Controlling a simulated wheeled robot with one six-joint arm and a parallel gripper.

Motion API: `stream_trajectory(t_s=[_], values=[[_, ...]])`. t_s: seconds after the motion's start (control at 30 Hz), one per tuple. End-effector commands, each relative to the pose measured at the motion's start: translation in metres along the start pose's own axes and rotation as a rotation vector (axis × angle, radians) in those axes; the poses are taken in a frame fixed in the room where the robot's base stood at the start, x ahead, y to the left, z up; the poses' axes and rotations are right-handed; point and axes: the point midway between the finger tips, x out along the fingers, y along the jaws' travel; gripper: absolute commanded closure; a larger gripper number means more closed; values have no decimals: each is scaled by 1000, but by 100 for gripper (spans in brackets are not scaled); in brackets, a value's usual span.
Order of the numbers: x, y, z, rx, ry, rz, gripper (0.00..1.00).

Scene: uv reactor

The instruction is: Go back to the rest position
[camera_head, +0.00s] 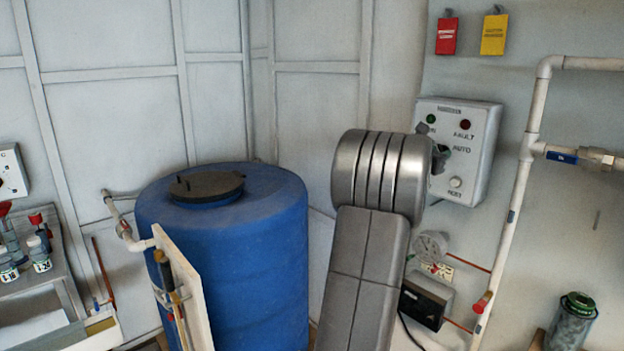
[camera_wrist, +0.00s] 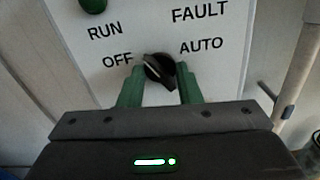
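My gripper (camera_wrist: 161,72) has two green fingers, set apart on either side of a black rotary selector knob (camera_wrist: 158,68). The fingers look open, with a narrow gap to the knob. The knob's handle lies tilted, its light line pointing up-left toward the OFF label; AUTO is printed to its right. In the head view my gripper (camera_head: 440,155) is at the front of the grey control box (camera_head: 474,130), largely hidden behind my silver arm. The arm reaches up from the bottom of the picture.
A blue tank (camera_head: 225,260) with a dark lid stands left of my arm. White pipes (camera_head: 515,200) run right of the box. A gauge (camera_head: 431,246) and a dark box (camera_head: 425,303) are below it. Red and yellow tags (camera_head: 494,35) hang above. A bench with bottles (camera_head: 40,255) is far left.

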Motion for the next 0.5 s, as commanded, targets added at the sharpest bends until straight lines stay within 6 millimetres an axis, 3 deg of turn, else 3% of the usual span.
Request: stream_trajectory(t_s=[0.5], values=[[0, -1, 1, 142, -2, -1, 69]])
